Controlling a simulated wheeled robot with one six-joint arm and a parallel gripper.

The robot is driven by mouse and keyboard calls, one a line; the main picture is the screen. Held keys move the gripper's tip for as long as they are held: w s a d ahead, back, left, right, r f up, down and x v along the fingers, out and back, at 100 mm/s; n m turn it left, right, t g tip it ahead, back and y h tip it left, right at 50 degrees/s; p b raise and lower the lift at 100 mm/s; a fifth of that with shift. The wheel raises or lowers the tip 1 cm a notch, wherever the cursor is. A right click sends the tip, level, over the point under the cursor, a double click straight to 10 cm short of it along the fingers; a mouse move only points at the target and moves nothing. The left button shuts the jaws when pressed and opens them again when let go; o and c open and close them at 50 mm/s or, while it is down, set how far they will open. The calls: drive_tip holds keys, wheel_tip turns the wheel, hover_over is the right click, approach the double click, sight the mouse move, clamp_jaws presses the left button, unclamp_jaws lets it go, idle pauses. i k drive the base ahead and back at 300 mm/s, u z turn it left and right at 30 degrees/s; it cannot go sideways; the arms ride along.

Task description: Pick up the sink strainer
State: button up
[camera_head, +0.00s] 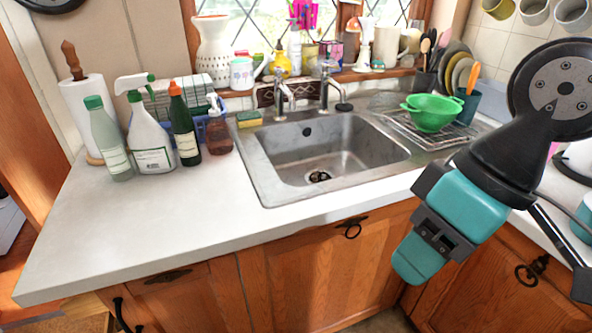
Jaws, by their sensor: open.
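The sink strainer (319,176) appears as a small round metal piece with dark gaps, at the drain in the bottom of the steel sink (262,178). It is small, and I cannot tell whether it sits in or over the drain. My gripper (422,255), teal and black, hangs at the right, in front of the counter's front edge and the wooden cupboards. It is open, apart from the strainer, and to the right of and nearer than the sink. I see nothing held in it.
Two taps (327,88) and a black plug-like piece (344,106) stand behind the basin. A green colander (432,112) sits on the rack at right. Several bottles (150,140) stand left of the sink. The front left counter (130,235) is clear.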

sight(323, 176)
drive_tip(key=u, duration=0.05)
drive_tip(key=i, duration=0.1)
drive_tip(key=u, duration=0.25)
drive_tip(key=k, duration=0.3)
drive_tip(key=z, duration=0.8)
drive_tip(key=i, duration=0.75)
drive_tip(key=u, duration=0.9)
drive_tip(key=i, duration=0.65)
drive_tip(key=u, duration=0.65)
